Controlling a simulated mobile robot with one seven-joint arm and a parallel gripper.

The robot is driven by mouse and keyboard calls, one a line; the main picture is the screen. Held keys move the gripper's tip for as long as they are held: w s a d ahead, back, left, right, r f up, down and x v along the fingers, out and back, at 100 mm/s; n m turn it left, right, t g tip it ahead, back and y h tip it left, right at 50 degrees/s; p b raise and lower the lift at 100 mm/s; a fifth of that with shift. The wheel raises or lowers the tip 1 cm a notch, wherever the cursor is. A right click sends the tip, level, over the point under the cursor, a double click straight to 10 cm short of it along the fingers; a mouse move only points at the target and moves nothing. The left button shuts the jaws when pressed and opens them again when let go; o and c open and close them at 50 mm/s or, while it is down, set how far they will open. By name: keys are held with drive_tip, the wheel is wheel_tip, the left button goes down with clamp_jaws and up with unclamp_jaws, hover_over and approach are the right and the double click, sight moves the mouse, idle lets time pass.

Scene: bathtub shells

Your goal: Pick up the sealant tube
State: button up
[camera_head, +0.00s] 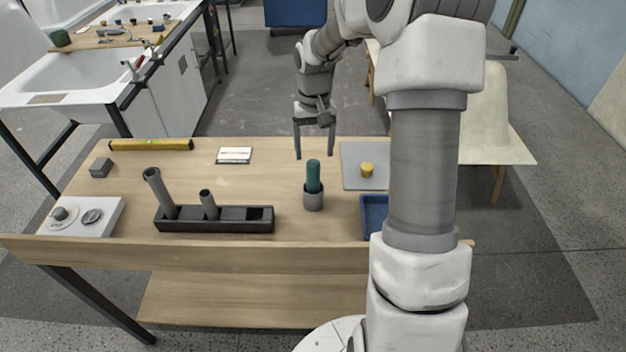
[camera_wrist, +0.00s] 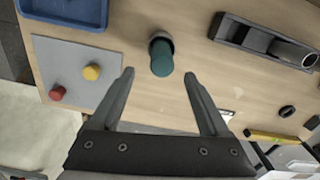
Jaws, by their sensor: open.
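My gripper (camera_head: 315,153) is open and empty, fingers pointing down, beyond the teal tube and above the table's far side. In the wrist view the teal tube (camera_wrist: 162,62) and its cup (camera_wrist: 157,41) show ahead of the gap between the open fingertips (camera_wrist: 159,74), touching neither finger.
A grey mat (camera_head: 352,158) carries a yellow knob (camera_head: 367,169) and a red one (camera_wrist: 57,92). A blue tray (camera_head: 374,216) lies right of the cup. A yellow level (camera_head: 150,145), white card (camera_head: 234,155) and control box (camera_head: 105,218) lie left. Table around the cup is clear.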

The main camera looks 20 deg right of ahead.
sight(313, 173)
drive_tip(key=f, duration=0.8)
drive_tip(key=shift+s+a+f, duration=0.1)
drive_tip(key=shift+a, duration=0.1)
clamp_jaws()
